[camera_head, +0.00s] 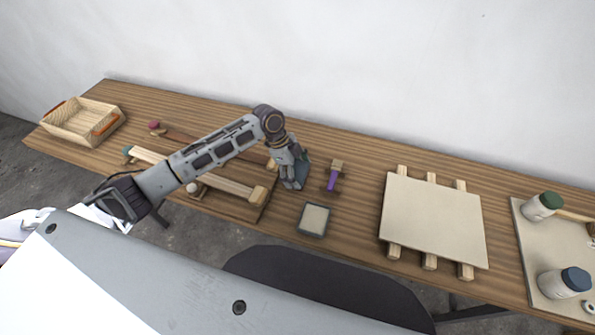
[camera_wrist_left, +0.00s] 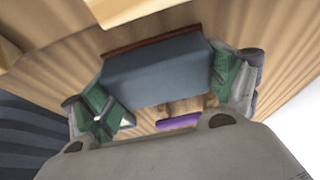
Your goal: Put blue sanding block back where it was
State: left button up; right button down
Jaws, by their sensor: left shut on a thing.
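The blue sanding block (camera_wrist_left: 157,72) is blue-grey with a reddish-brown layer along its far edge in the left wrist view. My left gripper (camera_wrist_left: 165,85) is shut on it, with a green pad at each side. In the head view the left gripper (camera_head: 296,172) is over the middle of the bench, and the block (camera_head: 303,174) shows partly behind the fingers. I cannot tell whether it touches the bench. A small grey-edged square with a beige face (camera_head: 315,219) lies on the bench in front of the gripper. My right gripper is out of view.
A purple-handled tool (camera_head: 333,179) lies just right of the gripper. A wooden frame (camera_head: 225,187) lies under my left arm. A pale board (camera_head: 433,220) rests on wooden strips to the right.

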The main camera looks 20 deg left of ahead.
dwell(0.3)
pick_arm(q)
jog(key=o, duration=0.8)
jog(key=shift+f, duration=0.1)
jog(key=shift+b+v, duration=0.3)
jog(key=shift+v, duration=5.85)
